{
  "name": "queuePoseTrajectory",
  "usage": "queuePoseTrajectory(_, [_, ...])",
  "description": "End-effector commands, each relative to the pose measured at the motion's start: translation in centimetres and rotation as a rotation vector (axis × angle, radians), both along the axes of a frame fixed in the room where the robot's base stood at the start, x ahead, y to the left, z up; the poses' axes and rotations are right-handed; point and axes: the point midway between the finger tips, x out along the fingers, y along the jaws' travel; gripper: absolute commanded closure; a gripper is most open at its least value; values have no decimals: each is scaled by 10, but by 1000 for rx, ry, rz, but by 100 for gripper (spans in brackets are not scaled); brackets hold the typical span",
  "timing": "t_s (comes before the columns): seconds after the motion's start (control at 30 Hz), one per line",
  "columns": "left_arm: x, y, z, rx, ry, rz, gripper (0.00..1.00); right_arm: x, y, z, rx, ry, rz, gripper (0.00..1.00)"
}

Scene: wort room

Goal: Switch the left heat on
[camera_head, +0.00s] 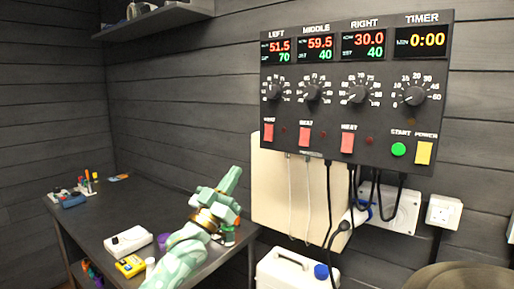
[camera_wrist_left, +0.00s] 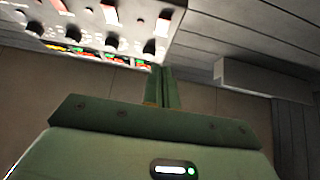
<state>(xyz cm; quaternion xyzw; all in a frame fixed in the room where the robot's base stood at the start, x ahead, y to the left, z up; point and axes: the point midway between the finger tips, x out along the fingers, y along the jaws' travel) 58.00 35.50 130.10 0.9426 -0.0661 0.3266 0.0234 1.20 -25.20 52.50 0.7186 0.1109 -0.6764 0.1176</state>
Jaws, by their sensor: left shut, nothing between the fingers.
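The black control panel (camera_head: 335,75) hangs on the wall. The left heat switch (camera_head: 268,133) is a red rocker below the LEFT knob (camera_head: 274,92); the small lamp (camera_head: 283,130) beside it looks dark. The LEFT display shows 51.5 over 70. My left gripper (camera_head: 232,178) is shut and empty, below and left of the panel, apart from the switch. In the left wrist view the shut fingers (camera_wrist_left: 162,86) point toward the panel, which appears upside down, with the left heat switch (camera_wrist_left: 163,25) above the fingertips. My right gripper is not in view.
The dark table (camera_head: 120,210) holds a white box (camera_head: 128,241), a yellow device (camera_head: 130,265) and pens. A white jerrycan (camera_head: 290,272) with a blue cap stands below the panel. Cables (camera_head: 329,200) hang under the panel. A shelf (camera_head: 150,20) is at upper left.

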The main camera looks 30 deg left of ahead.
Motion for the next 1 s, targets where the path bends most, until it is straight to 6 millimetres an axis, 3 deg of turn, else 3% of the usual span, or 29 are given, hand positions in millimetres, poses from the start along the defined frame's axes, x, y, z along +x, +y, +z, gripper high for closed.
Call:
queuePoseTrajectory(0.37, [10, -1, 7, 0, 1, 1, 100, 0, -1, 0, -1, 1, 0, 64])
queuePoseTrajectory(0.8, [80, -11, 62, 1, 2, 2, 100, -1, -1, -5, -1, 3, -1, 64])
queuePoseTrajectory(1.0, [108, -15, 54, 2, 6, 1, 100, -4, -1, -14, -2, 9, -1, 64])
